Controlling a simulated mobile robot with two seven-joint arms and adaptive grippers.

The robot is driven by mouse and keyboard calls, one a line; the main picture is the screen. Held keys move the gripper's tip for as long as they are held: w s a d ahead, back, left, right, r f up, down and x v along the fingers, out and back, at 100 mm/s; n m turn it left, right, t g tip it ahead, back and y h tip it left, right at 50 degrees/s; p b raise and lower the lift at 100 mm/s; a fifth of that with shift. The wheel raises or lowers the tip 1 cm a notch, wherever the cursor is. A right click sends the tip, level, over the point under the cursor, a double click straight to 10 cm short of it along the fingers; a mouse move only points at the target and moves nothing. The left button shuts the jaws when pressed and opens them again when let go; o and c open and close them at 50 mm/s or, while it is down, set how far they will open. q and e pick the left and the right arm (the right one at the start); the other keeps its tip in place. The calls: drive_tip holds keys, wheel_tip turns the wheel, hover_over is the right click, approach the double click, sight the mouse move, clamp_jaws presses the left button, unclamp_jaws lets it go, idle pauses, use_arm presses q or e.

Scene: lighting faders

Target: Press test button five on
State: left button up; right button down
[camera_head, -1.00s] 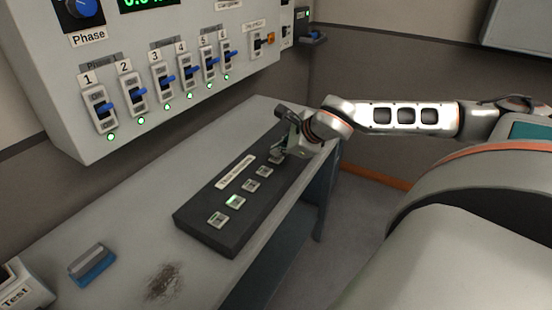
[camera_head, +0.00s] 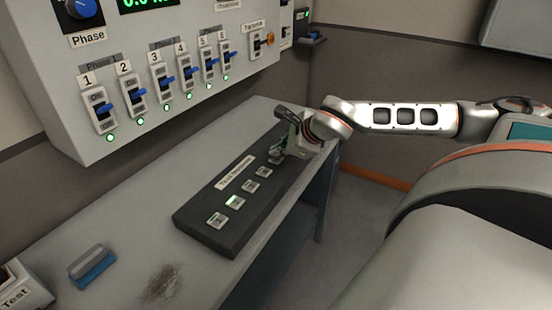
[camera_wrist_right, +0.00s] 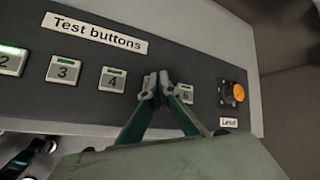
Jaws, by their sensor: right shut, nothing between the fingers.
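A dark panel (camera_head: 196,225) labelled "Test buttons" lies on the bench, with a row of square buttons. In the right wrist view, button 2 (camera_wrist_right: 11,60), button 3 (camera_wrist_right: 64,71), button 4 (camera_wrist_right: 113,80) and button 6 (camera_wrist_right: 186,94) show. Button five is hidden behind the fingertips, between 4 and 6. My right gripper (camera_head: 279,154) is shut and empty, its fingertips (camera_wrist_right: 156,87) over that spot. I cannot tell whether they touch the button. Button 2 is lit bright green in the head view (camera_head: 235,202). My left gripper is out of view.
An orange level knob (camera_wrist_right: 238,92) stands right of button 6. A wall console (camera_head: 60,120) with numbered blue-handled switches hangs above the bench (camera_head: 130,230). A blue and grey block (camera_head: 92,268) lies at the front left. The bench between console and panel is clear.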

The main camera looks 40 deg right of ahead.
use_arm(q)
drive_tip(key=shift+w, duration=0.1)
use_arm(e)
drive_tip(key=shift+f, duration=0.5)
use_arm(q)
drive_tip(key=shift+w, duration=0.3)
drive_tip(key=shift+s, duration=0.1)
use_arm(e)
drive_tip(key=shift+r, duration=0.45)
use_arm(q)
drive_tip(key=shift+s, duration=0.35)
use_arm(e)
drive_tip(key=shift+r, duration=0.1)
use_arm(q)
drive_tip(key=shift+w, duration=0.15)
